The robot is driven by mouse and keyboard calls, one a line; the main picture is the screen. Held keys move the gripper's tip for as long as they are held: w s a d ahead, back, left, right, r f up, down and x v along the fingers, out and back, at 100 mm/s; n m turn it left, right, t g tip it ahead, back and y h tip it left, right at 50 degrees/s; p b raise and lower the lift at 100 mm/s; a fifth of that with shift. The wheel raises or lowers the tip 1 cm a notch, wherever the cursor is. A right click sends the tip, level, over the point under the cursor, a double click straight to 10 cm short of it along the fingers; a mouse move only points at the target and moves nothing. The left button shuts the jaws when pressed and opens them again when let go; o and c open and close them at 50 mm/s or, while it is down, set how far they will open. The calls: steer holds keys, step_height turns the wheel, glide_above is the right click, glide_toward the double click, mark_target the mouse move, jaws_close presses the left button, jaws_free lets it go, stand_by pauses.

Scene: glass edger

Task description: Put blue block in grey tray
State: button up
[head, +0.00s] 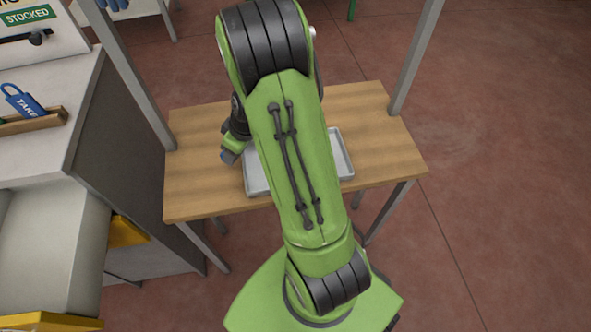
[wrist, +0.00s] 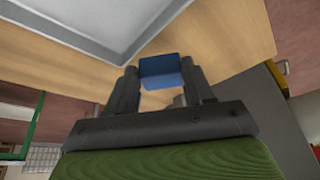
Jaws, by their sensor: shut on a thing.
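My gripper (wrist: 161,82) is shut on the blue block (wrist: 160,70), which sits between its two dark fingers in the wrist view. How high the block is above the table I cannot tell.
The wooden table (head: 385,150) is clear to the right of the tray. Metal posts (head: 415,60) rise at its back corners. A grey cabinet (head: 105,165) stands close to its left side.

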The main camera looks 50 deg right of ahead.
steer(key=s+d+r+n+g+y+b, duration=0.1)
steer(key=s+d+r+n, duration=0.3)
steer(key=d, duration=0.3)
steer(key=s+d+r+n+y, duration=0.1)
steer(key=s+d+r+n, duration=0.15)
steer(key=s+d, duration=0.4)
steer(key=shift+n, duration=0.45)
steer(key=f+b, duration=0.4)
steer(key=f, duration=0.6)
steer(key=shift+s+f, duration=0.2)
steer(key=shift+r, duration=0.1)
steer(key=o, duration=1)
